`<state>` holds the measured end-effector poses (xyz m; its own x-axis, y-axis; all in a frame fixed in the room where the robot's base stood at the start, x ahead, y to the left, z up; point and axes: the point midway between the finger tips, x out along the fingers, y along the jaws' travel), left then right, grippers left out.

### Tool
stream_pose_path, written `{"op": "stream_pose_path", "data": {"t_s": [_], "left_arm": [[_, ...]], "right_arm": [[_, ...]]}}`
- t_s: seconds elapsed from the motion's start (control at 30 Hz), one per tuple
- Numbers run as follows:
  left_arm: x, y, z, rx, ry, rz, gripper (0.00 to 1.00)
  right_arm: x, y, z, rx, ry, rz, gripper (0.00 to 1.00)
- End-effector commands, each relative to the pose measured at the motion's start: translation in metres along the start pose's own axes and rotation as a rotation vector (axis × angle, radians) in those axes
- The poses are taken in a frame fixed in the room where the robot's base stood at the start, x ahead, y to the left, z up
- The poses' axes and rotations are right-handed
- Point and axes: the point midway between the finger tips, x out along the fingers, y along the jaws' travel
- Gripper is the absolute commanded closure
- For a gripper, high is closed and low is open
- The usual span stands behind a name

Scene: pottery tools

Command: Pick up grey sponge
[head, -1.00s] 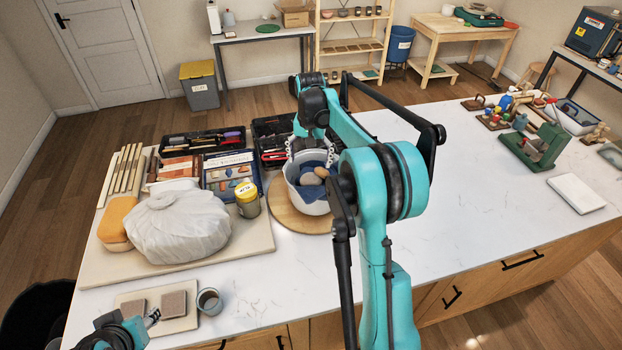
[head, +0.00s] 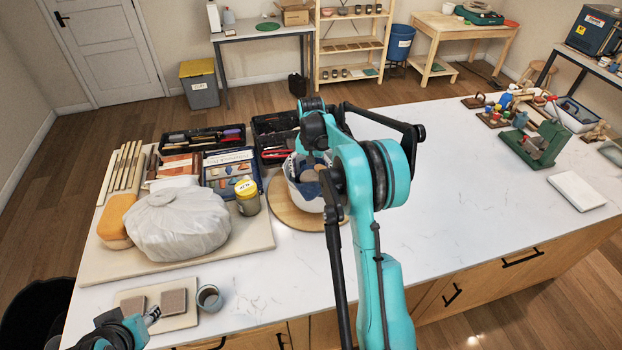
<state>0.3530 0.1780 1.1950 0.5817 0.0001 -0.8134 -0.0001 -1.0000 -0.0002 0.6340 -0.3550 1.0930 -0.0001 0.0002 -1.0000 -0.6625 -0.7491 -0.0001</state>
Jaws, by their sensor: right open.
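A white bucket (head: 306,194) stands on a round wooden board (head: 280,211) near the middle of the table. It holds a blue cloth and a rounded tan-brown piece, partly covered by my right arm. I cannot make out a grey sponge with certainty. Two flat grey-brown square blocks (head: 173,303) lie on a small pale board (head: 184,321) at the front left; I cannot tell their material. My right gripper (head: 309,160) is over the bucket, open, mostly hidden behind its own arm. My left gripper (head: 151,315) is low at the front left beside the small board; its jaws are unclear.
A grey cup (head: 209,298) stands right of the square blocks. A plastic-wrapped clay lump (head: 180,225), an orange-yellow sponge-like block (head: 117,218), a yellow-lidded jar (head: 247,197) and tool trays (head: 202,140) crowd the left. The table right of my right arm is largely clear.

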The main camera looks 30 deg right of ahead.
Motion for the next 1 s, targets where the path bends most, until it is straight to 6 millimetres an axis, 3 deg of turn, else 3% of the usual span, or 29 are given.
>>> {"op": "stream_pose_path", "data": {"t_s": [0.03,0.2,0.23,0.67,0.77,1.0], "left_arm": [[0.0,0.0,0.0,0.0,0.0,0.0,0.6],[0.0,0.0,0.0,0.0,0.0,0.0,0.6],[0.0,0.0,0.0,0.0,0.0,0.0,0.6],[-0.001,0.0,0.0,0.0,0.0,0.0,0.6],[-0.001,0.0,-0.001,0.0,0.0,0.0,0.6],[-0.004,0.0,-0.003,0.0,0.0,0.0,0.6]], "right_arm": [[0.0,0.0,0.0,0.0,0.0,0.0,0.19],[0.0,0.0,0.0,0.0,0.0,0.0,0.45],[0.0,0.0,0.0,0.0,0.0,0.0,0.46],[-0.005,-0.004,0.002,-0.001,0.0,0.0,0.46],[-0.016,-0.014,0.007,-0.004,0.0,0.0,0.46],[-0.044,-0.063,0.034,-0.005,0.0,0.0,0.46]]}}
